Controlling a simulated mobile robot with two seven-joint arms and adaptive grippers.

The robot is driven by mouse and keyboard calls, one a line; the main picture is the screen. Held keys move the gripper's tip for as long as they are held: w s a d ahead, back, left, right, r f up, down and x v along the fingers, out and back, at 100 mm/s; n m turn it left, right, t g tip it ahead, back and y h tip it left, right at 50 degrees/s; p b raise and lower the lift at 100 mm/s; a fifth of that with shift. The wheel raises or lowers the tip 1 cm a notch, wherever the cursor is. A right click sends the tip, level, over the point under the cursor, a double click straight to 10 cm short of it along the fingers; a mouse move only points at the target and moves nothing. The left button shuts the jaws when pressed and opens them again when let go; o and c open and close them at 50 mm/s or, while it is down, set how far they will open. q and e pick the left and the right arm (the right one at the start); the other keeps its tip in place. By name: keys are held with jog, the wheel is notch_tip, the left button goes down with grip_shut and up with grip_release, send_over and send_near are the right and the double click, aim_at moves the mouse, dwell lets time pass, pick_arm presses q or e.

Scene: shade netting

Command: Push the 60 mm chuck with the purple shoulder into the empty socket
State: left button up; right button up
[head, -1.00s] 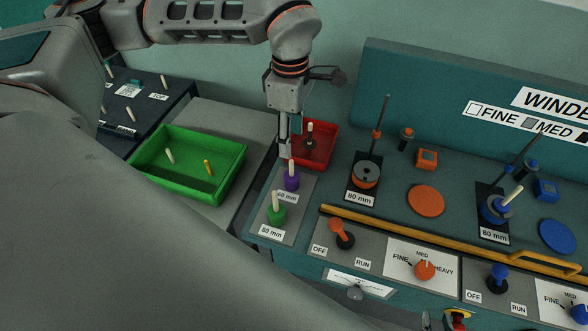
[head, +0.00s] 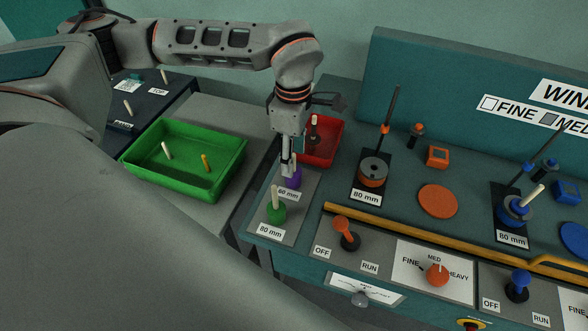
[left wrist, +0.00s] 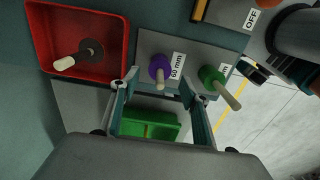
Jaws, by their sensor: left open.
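The purple-shouldered chuck (head: 292,178) with a pale peg stands upright on a grey plate with a 60 mm label. It also shows in the left wrist view (left wrist: 158,66). My left gripper (head: 287,168) is open just above it, and in the left wrist view the fingers (left wrist: 158,82) lie either side of its peg, with no grip visible. An orange holder (head: 372,172), labelled 80 mm, has a grey top with a dark central hole and no peg; it appears to be the empty socket. A blue holder (head: 516,210) holds a pale peg. My right gripper is not in view.
A green-shouldered chuck (head: 276,212) stands just in front, labelled 80 mm. A red tray (head: 329,150) with a dark chuck is behind the gripper. A green tray (head: 225,182) with two pegs is left. A yellow rail (head: 400,232) and knobs line the front.

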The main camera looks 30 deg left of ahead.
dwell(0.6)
pick_arm(q)
grip_shut()
